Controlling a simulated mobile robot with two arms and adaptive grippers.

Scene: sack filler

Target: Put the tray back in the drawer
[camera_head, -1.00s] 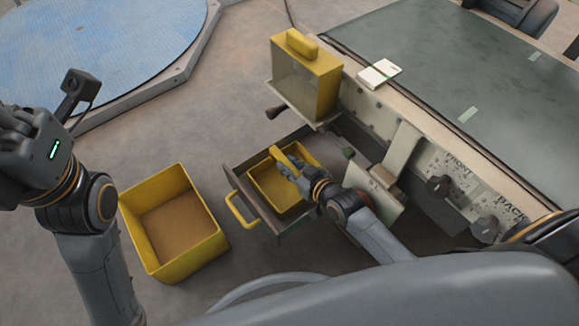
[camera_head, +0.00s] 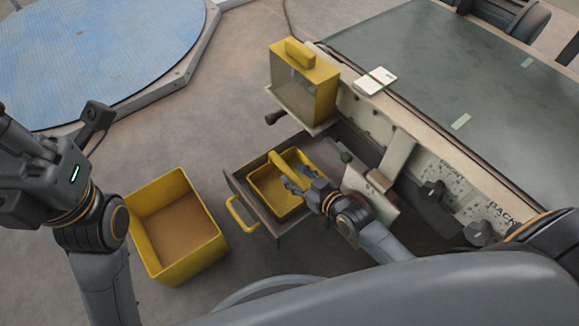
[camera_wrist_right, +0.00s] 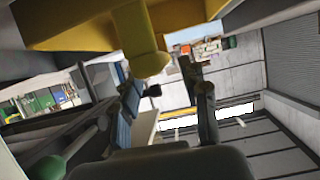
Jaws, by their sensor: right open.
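The yellow tray (camera_head: 262,187) with a raised bar handle (camera_head: 281,163) sits inside the pulled-out grey drawer (camera_head: 237,188). The drawer has a yellow pull handle (camera_head: 241,214) on its front. My right gripper (camera_head: 291,180) is open and empty over the tray's right part, just beside the bar handle and apart from it. In the right wrist view, the yellow handle (camera_wrist_right: 140,38) shows close up. My left gripper (camera_head: 35,185) is at the left edge, away from the drawer; its fingers do not show clearly.
An open yellow bin (camera_head: 203,252) stands on the floor left of the drawer. A yellow box with a top handle (camera_head: 318,90) sits on a ledge above the drawer. A green-topped bench (camera_head: 450,75) fills the right. A blue round platform (camera_head: 95,55) lies at upper left.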

